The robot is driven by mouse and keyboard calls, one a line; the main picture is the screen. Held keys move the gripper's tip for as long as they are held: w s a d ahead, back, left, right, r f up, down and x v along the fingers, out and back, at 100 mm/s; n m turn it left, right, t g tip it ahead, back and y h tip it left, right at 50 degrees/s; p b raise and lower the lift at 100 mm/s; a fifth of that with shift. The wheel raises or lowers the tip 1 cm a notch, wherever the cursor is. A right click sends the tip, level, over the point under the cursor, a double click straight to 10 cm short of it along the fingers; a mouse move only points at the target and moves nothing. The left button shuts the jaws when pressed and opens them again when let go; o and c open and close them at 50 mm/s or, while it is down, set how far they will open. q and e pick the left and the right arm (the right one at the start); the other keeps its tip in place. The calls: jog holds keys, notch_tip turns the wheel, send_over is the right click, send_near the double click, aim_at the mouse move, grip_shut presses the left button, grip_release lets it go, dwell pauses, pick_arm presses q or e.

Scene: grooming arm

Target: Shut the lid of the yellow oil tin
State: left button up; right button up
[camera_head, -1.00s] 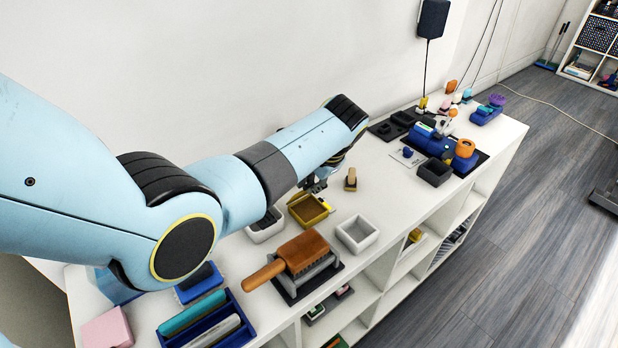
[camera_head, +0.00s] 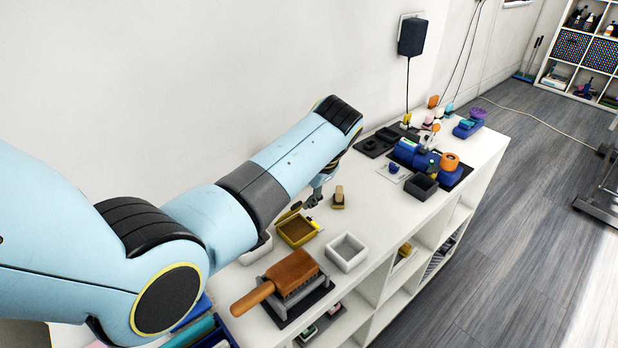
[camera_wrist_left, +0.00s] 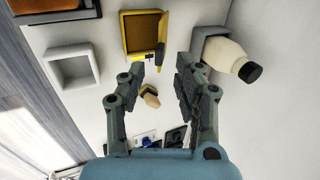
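The yellow oil tin (camera_head: 300,244) stands on the white shelf top, with its brown inside showing. Its lid (camera_head: 289,212) stands up at the far edge, seen nearly edge-on. In the left wrist view the tin (camera_wrist_left: 126,33) is at the top centre, with the lid (camera_wrist_left: 163,27) along its right side. My left gripper (camera_head: 315,199) is just beyond the tin, partly hidden by my arm. In the wrist view the gripper (camera_wrist_left: 160,66) is open and empty, its fingers below the tin and lid. I cannot tell if a finger touches the lid. My right gripper is not in view.
A white open box (camera_head: 347,252) stands right of the tin. A wooden brush (camera_head: 291,272) on a rack is nearer. A small wooden-handled item (camera_head: 338,197) stands beyond the gripper. In the wrist view, a black-capped bottle (camera_wrist_left: 224,54) is close on the right.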

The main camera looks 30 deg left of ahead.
pick_arm(q)
jog(key=v, duration=0.7)
jog(key=shift+r, duration=0.3)
jog(key=shift+d, duration=0.15)
jog(key=shift+c, duration=0.4)
